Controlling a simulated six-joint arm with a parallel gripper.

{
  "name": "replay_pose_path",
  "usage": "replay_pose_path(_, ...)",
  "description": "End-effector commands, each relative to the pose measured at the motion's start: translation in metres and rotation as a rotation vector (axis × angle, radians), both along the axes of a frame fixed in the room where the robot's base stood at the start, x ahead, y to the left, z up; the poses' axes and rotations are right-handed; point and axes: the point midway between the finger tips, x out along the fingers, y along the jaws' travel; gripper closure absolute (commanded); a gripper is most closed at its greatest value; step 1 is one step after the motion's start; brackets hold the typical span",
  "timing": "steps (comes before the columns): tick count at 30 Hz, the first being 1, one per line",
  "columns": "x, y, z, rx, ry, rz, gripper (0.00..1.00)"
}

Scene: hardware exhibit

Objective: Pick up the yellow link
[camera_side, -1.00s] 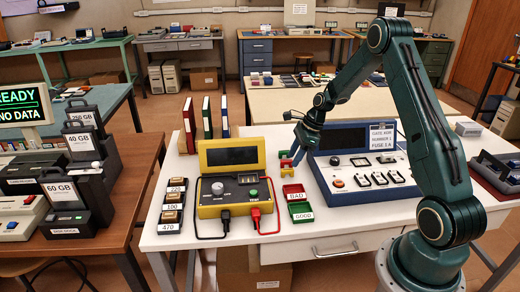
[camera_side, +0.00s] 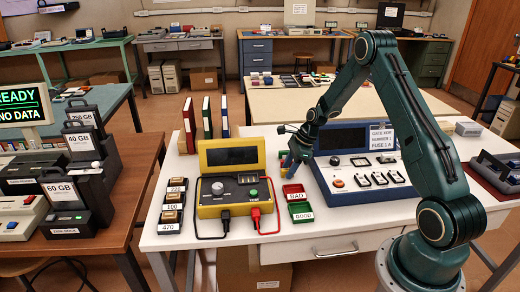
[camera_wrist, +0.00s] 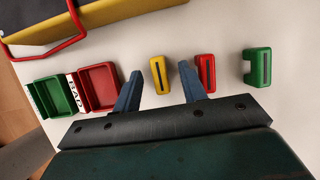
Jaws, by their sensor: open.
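The yellow link (camera_wrist: 159,75) lies on the white table and shows between the two blue fingers of my gripper (camera_wrist: 160,70) in the wrist view. The fingers are apart, one on each side of it, with nothing clamped. A red link (camera_wrist: 206,72) lies just to the right, close beside the right finger. A green link (camera_wrist: 257,67) lies farther right. In the side view my gripper (camera_side: 291,162) points down between the yellow tester and the blue console, and it mostly hides the links.
A red tray (camera_wrist: 98,88) and a green tray (camera_wrist: 62,95) sit left of the fingers. The yellow tester (camera_side: 210,210) with its red cable stands left of my gripper. The blue console (camera_side: 345,185) stands close on the right.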

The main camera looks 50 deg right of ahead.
Motion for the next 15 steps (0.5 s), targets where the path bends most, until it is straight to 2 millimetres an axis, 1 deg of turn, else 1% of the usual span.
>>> replay_pose_path(6,-0.0001,-0.0001,0.0003,0.000,0.000,0.000,0.58)
replay_pose_path(8,-0.0001,-0.0001,0.0003,0.000,0.000,0.000,0.70)
replay_pose_path(12,-0.0001,-0.0001,0.0004,0.000,0.000,0.000,0.97)
replay_pose_path(13,-0.0002,-0.0002,0.0003,0.000,0.000,0.000,1.00)
replay_pose_path(15,-0.0001,-0.0001,0.0004,0.000,0.000,0.000,1.00)
